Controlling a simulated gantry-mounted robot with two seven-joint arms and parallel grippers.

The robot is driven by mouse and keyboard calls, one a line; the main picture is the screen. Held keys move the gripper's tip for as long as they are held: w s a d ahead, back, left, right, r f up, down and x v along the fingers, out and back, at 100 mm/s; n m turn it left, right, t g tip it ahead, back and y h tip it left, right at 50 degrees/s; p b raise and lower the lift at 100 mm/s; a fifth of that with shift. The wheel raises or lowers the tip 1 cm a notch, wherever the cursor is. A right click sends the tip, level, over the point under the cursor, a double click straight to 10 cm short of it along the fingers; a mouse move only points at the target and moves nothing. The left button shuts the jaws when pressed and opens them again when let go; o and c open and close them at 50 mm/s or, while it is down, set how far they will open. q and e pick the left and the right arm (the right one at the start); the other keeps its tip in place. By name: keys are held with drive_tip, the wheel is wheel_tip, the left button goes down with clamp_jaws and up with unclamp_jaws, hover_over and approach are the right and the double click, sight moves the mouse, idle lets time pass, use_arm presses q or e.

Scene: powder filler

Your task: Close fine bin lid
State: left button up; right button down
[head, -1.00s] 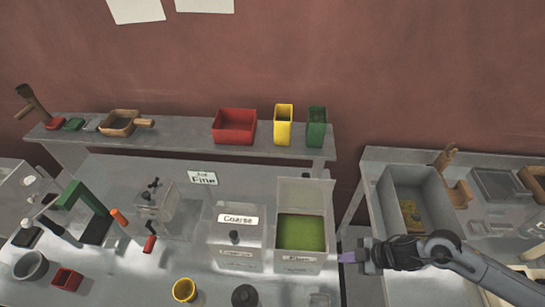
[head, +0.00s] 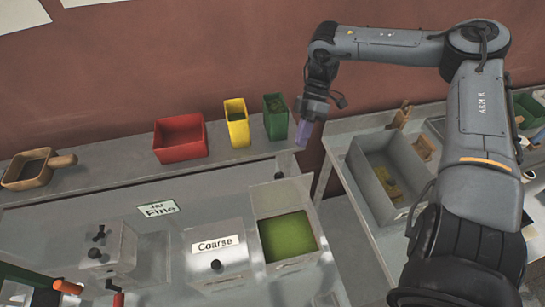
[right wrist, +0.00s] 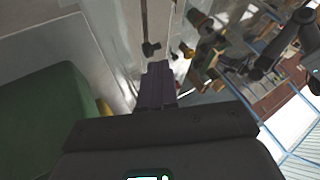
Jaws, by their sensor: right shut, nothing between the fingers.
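The fine bin (head: 288,237) stands right of the Coarse bin (head: 215,256), whose top is covered. Green powder fills the fine bin's open top. Its pale lid (head: 281,198) is raised at the back edge of the opening. My right gripper (head: 303,134) hangs above and behind the lid, beside the green container, apart from the lid. Its purple fingers are shut with nothing between them, and they also show in the right wrist view (right wrist: 158,84). My left gripper is not in view.
The back shelf holds a red box (head: 181,138), a yellow container (head: 237,123), a green container (head: 276,117) and a wooden scoop (head: 36,168). A grey open bin (head: 388,166) stands on the right table. A "Fine" label (head: 158,208) lies on the left table.

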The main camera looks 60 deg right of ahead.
drive_tip(key=p+x, duration=0.1)
drive_tip(key=x, duration=0.8)
drive_tip(key=shift+w+a+f, duration=0.15)
drive_tip(key=shift+w+a, duration=0.15)
drive_tip(key=shift+w, duration=0.05)
